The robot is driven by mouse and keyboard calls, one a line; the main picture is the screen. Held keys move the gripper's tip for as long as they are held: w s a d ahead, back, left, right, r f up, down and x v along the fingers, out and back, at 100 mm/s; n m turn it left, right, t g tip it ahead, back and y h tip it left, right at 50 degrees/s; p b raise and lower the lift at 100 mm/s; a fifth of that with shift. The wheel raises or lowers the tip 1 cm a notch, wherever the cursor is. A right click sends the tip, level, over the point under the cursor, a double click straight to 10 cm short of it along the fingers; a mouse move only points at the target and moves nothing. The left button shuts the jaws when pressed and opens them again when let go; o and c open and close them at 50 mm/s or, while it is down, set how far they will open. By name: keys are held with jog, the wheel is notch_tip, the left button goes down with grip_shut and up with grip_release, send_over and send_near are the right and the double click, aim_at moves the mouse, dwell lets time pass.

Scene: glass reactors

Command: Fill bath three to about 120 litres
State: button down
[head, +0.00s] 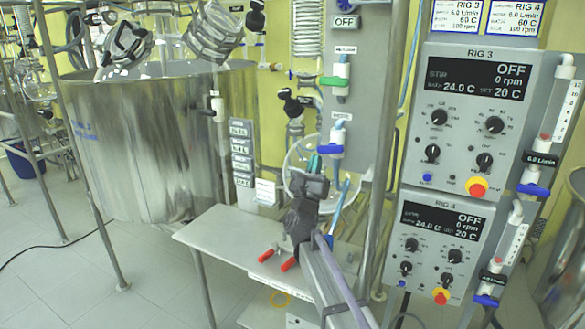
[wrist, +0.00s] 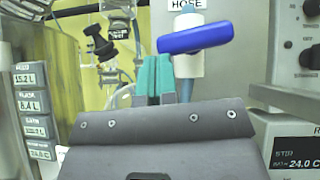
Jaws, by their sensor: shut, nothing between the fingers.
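The large steel bath (head: 150,140) stands at left in the head view; I cannot read a number on it. A readout strip (head: 242,155) hangs beside it. In the wrist view the strip (wrist: 35,120) shows 15.2 L, 8.4 L, an unclear row and 24.0 C. A white valve with a blue handle (head: 330,150) sits on the grey panel. In the wrist view its handle (wrist: 195,37) lies crosswise, slightly tilted, under a HOSE label (wrist: 187,5). My gripper (wrist: 154,78) is shut and empty, teal fingertips appearing just left of and below the handle; contact cannot be told.
The RIG 3 controller (head: 470,110) and RIG 4 controller (head: 442,240) are at right. A small steel table (head: 225,235) with red-handled valves (head: 289,264) stands below.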

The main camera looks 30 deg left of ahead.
jog(key=shift+a+r, duration=0.15)
jog(key=shift+r, duration=0.05)
dwell(0.3)
dwell(0.3)
jog(key=w+f+b+v, duration=0.2)
jog(key=b+v, duration=0.8)
jog(key=v, duration=0.2)
jog(key=shift+s+a+f+b, duration=0.2)
jog(key=shift+s+f+b, duration=0.05)
jog(key=shift+s+b, duration=0.1)
